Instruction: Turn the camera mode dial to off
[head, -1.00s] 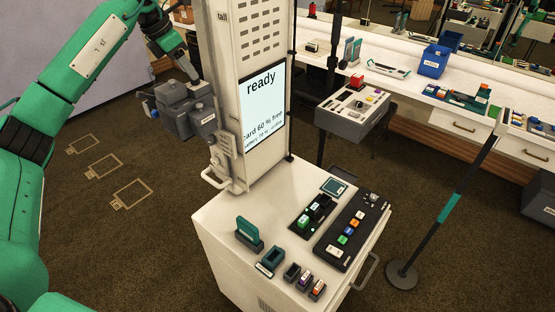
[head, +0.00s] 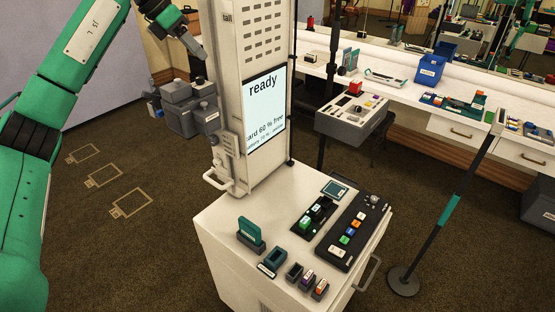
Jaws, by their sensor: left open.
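A small round silver knob (head: 374,199) sits at the far end of the black control panel (head: 338,247) on the white cart top. It looks like a dial, but its marks are too small to read, so I cannot tell its setting or confirm it is the camera mode dial. My left gripper (head: 198,51) is at the upper left, beside the tall white tower, pointing down. It is open, seems empty, and is well away from the panel. My right gripper is not in view.
The tall tower (head: 228,90) with a screen (head: 264,110) reading "ready" rises from the cart (head: 215,222). Several small holders, a teal card (head: 249,231) and a battery charger (head: 313,217) share the cart top. A post (head: 445,219) stands right. Grey boxes (head: 184,110) stand behind left.

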